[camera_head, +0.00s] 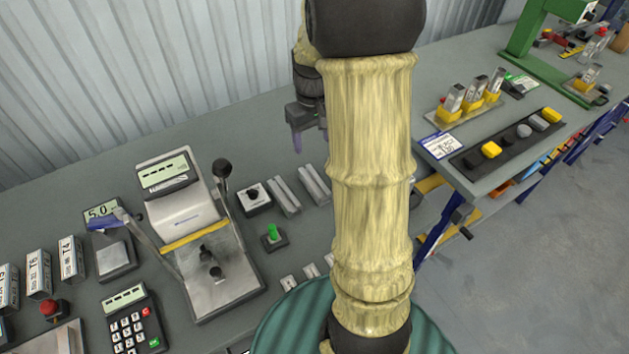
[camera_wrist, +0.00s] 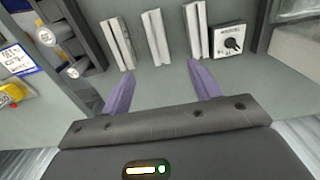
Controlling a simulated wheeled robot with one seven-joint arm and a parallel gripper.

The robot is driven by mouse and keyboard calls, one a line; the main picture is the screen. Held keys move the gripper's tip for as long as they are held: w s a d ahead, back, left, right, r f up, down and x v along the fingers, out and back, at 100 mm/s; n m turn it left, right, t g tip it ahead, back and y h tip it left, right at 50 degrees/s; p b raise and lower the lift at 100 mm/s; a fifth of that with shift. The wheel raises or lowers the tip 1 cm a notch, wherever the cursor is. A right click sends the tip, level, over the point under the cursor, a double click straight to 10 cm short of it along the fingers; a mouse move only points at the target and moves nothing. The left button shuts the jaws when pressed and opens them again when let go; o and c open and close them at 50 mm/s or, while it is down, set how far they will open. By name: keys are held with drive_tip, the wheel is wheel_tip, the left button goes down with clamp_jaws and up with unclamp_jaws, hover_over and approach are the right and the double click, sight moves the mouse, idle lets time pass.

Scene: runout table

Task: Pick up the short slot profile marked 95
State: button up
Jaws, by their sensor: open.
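Light metal profiles lie on the grey bench. In the wrist view I see three in a row: a left profile (camera_wrist: 118,43), a middle profile (camera_wrist: 156,38) and a right profile (camera_wrist: 196,32). In the head view two long ones show, a left (camera_head: 284,196) and a right (camera_head: 315,185); smaller pale pieces (camera_head: 290,283) lie nearer. No mark 95 is readable, so I cannot tell which piece bears it. My gripper (camera_head: 309,138) is open and empty above the bench, partly hidden by my arm. Its purple fingers (camera_wrist: 162,80) point toward the profiles without visible contact.
A dial box (camera_head: 254,198) stands beside the profiles, with a green-button box (camera_head: 273,237) nearer. A lever press (camera_head: 205,240) stands left. A dark strip with knobs (camera_head: 505,142) lies on the right table. The corrugated wall (camera_head: 150,80) bounds the bench behind.

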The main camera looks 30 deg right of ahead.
drive_tip(key=shift+w+d+r, duration=0.1)
drive_tip(key=shift+w+d, duration=0.1)
drive_tip(key=shift+d, duration=0.1)
drive_tip(key=p, duration=0.2)
hover_over(313, 179)
drive_tip(key=s, duration=0.2)
drive_tip(key=f, duration=1.2)
drive_tip(key=shift+w+a+f, duration=0.1)
drive_tip(key=shift+w+a, duration=0.05)
drive_tip(key=shift+a, duration=0.1)
drive_tip(key=shift+w+f+p, duration=0.2)
drive_tip(key=shift+f+p, duration=0.25)
drive_tip(key=shift+f, duration=0.85)
drive_tip(key=shift+w+f+p, duration=0.15)
drive_tip(key=shift+f+p, duration=0.25)
drive_tip(key=shift+f, duration=0.9)
